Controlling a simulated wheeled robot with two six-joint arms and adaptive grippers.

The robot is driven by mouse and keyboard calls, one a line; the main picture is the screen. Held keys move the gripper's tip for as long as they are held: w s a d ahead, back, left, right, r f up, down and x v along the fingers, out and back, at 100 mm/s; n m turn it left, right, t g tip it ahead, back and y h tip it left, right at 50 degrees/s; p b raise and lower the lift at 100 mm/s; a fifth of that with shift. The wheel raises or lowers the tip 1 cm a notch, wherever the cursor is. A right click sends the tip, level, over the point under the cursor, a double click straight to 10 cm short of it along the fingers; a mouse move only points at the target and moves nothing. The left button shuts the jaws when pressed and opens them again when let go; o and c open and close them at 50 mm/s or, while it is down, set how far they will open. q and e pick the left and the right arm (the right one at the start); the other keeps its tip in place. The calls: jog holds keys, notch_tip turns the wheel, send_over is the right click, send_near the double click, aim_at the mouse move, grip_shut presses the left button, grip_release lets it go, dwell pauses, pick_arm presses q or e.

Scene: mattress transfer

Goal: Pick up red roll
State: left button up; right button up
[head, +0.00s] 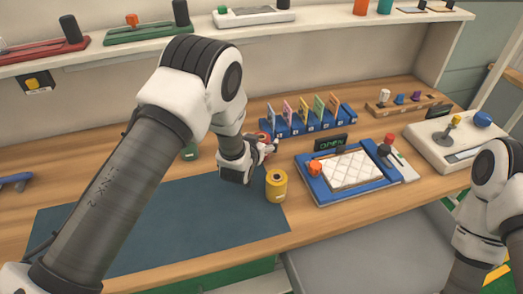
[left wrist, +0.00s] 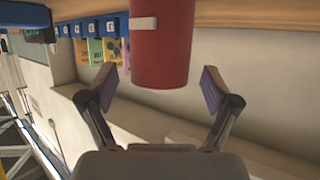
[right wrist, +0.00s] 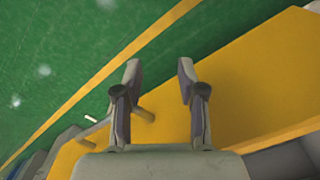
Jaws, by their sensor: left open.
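The red roll (left wrist: 162,40) fills the upper middle of the left wrist view, between and just beyond the spread fingers of my left gripper (left wrist: 160,82). Gaps show on both sides, so the fingers look clear of it. In the head view only a part of the red roll (head: 263,136) shows behind my left gripper (head: 268,147). The left gripper is open and empty. My right gripper (right wrist: 159,75) shows in the right wrist view with its fingers apart and nothing between them.
A yellow roll (head: 276,189) stands close in front of my left gripper, and a green roll (head: 190,152) is left of it. A blue card rack (head: 295,129) stands behind. A blue-framed tray (head: 309,180) is to the right. The dark mat (head: 150,225) is bare.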

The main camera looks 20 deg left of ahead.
pick_arm(q)
jog(key=shift+x, duration=0.8)
jog(key=c, duration=1.4)
